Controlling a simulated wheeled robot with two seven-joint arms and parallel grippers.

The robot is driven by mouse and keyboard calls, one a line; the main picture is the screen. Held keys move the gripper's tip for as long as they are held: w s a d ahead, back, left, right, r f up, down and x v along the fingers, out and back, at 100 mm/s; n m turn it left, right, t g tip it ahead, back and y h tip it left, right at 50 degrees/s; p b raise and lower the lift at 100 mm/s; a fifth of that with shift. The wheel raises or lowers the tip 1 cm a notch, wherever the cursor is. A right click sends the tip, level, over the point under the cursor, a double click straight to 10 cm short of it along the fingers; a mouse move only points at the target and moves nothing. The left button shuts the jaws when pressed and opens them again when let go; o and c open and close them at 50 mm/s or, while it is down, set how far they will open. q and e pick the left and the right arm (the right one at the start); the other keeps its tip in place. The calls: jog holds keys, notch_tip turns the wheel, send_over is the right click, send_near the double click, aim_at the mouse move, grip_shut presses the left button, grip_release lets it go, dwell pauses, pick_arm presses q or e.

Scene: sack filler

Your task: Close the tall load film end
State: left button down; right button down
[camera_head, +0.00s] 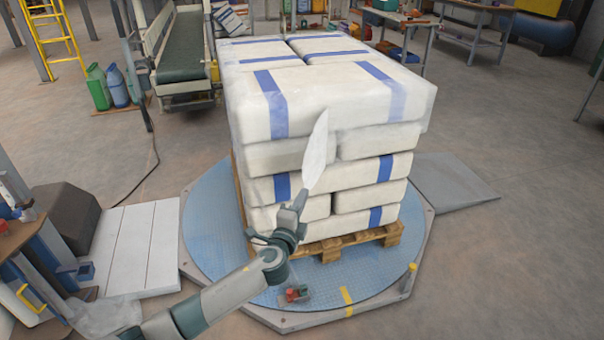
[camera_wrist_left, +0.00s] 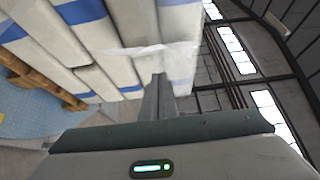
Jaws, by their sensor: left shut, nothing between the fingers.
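The tall load (camera_head: 290,155) is a stack of white sacks with blue bands on a wooden pallet (camera_head: 330,248), with clear film around its upper part. A pale pointed flap (camera_head: 317,155), seemingly the film end, stands out at the front face. My left gripper (camera_head: 301,198) is at the flap's lower tip, its fingers shut; I cannot tell whether they touch it. In the left wrist view the shut fingers (camera_wrist_left: 158,92) point at the sacks (camera_wrist_left: 100,40), with translucent film (camera_wrist_left: 150,50) just beyond their tips. My right gripper is not in view.
The pallet stands on a round blue turntable (camera_head: 210,235) with a grey ramp (camera_head: 450,180) at right. The floor at right is clear.

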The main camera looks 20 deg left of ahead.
aim_at(299, 174)
pick_arm(q)
jog(key=shift+w, duration=0.1)
jog(key=w+a, duration=0.1)
jog(key=w, duration=0.2)
jog(key=w+a, duration=0.1)
jog(key=w, duration=0.3)
jog(key=w+a, duration=0.2)
jog(key=w, duration=0.1)
jog(key=shift+w+f+p, duration=0.1)
jog(key=shift+w+p, duration=0.3)
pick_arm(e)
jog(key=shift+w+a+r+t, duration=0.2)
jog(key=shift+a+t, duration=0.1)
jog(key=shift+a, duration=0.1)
pick_arm(q)
jog(key=shift+a, duration=0.2)
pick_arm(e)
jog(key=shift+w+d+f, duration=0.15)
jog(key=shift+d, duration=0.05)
